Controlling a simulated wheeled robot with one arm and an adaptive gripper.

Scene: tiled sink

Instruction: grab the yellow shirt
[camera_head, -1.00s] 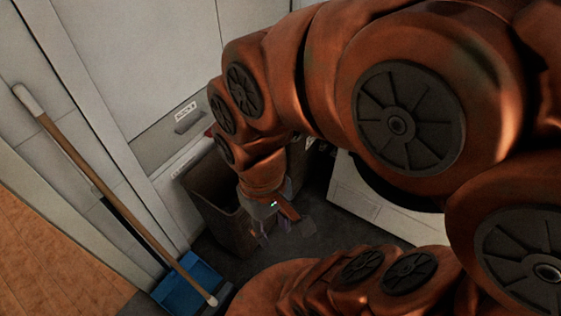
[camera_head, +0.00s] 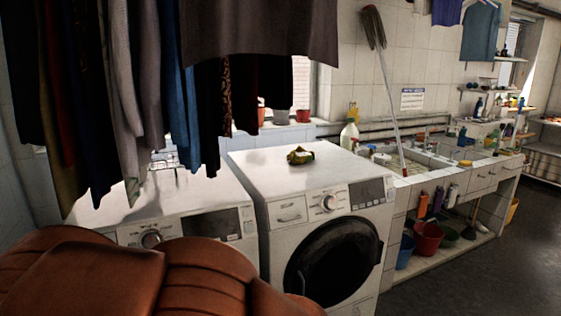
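A small yellow, green and dark item (camera_head: 300,156) lies on top of the right washing machine (camera_head: 290,180). It is too small to tell whether it is a crumpled shirt. Dark, grey and blue clothes (camera_head: 130,80) hang at the upper left, and one of them has an olive tone (camera_head: 70,175). No plainly yellow shirt shows among them. My gripper is outside the view.
A second washing machine (camera_head: 165,215) stands to the left. A tiled sink (camera_head: 420,160) holds a leaning mop (camera_head: 388,75), with bottles around it. A red bucket (camera_head: 428,240) stands below. Dark floor (camera_head: 480,265) is clear at the lower right.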

